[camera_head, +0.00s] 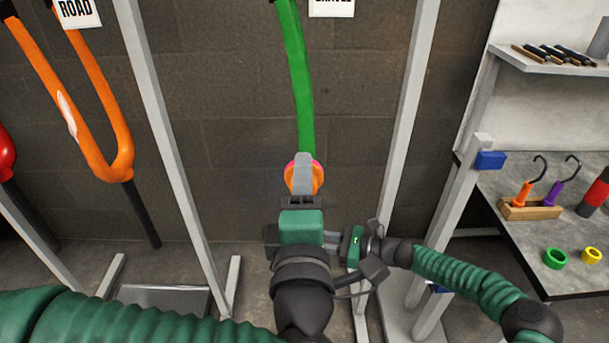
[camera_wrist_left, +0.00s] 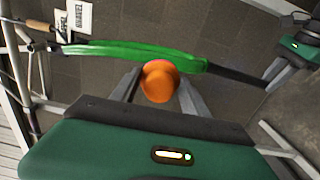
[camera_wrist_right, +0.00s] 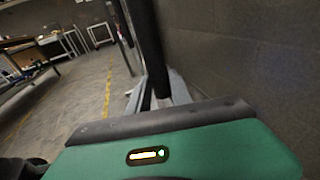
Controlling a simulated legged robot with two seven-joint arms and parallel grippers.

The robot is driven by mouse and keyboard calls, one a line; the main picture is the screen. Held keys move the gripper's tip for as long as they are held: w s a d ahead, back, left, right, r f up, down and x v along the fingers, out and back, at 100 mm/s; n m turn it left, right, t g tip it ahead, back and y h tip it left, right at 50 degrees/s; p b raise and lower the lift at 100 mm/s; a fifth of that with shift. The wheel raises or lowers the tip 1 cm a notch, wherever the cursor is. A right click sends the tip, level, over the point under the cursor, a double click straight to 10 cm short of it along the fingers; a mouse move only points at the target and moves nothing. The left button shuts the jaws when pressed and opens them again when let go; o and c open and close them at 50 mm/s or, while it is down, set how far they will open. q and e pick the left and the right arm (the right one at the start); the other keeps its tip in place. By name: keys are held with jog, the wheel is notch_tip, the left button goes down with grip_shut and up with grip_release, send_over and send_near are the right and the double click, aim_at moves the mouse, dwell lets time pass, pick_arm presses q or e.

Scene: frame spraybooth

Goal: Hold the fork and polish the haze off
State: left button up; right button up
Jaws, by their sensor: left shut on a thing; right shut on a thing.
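The green fork (camera_head: 296,80) hangs upright in the middle of the head view; its lower end is hidden behind my left gripper. In the left wrist view the fork (camera_wrist_left: 130,50) crosses the picture and ends in a black tube (camera_wrist_left: 240,75). My left gripper (camera_head: 303,172) is shut on a round orange polishing pad (camera_wrist_left: 160,80) with a pinkish edge, in front of the fork's lower green part. I cannot tell whether the pad touches it. My right gripper (camera_head: 335,240) comes from the right and is shut on the black tube, which rises in the right wrist view (camera_wrist_right: 148,45).
An orange fork (camera_head: 118,130) with a whitish patch hangs at left, a red one (camera_head: 5,150) beyond it. Grey posts (camera_head: 410,100) flank the green fork. A bench (camera_head: 500,205) at right carries hooked tools (camera_head: 540,190), a green ring (camera_head: 555,258) and a yellow ring (camera_head: 591,256).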

jog(key=o, duration=1.1)
jog(key=shift+c, duration=0.2)
jog(key=v, duration=1.2)
jog(key=shift+f, duration=0.15)
